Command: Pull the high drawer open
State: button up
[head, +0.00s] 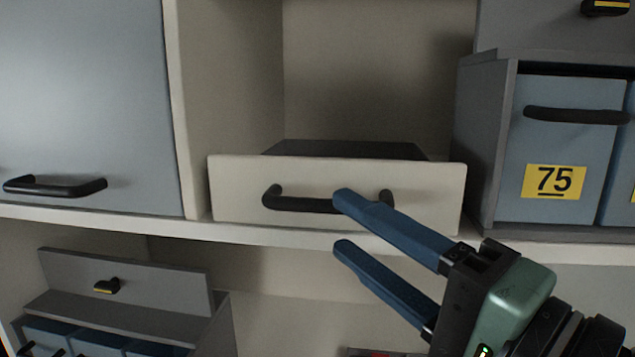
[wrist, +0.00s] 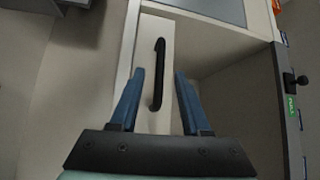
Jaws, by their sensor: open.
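The high drawer (head: 335,222) has a cream front and sits in an open cream shelf bay. A dark strip of its inside shows above the front. Its black bar handle (head: 300,204) runs across the front. My gripper (head: 343,222) has two blue fingers, open, with the upper finger overlapping the right part of the handle in the head view. In the wrist view the handle (wrist: 159,75) shows between and beyond the open fingers, nearer the left one. No contact between fingers and handle is clear.
A blue-grey door (head: 85,100) with a black handle is at left. A grey cabinet with blue drawers, one labelled 75 (head: 554,181), stands at right. The shelf edge (head: 280,235) runs under the drawer. A grey unit (head: 125,280) stands on the lower shelf.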

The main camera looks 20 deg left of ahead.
aim_at(322, 210)
jog(key=p+x, duration=0.2)
jog(key=x, duration=0.4)
grip_shut()
dwell(1.3)
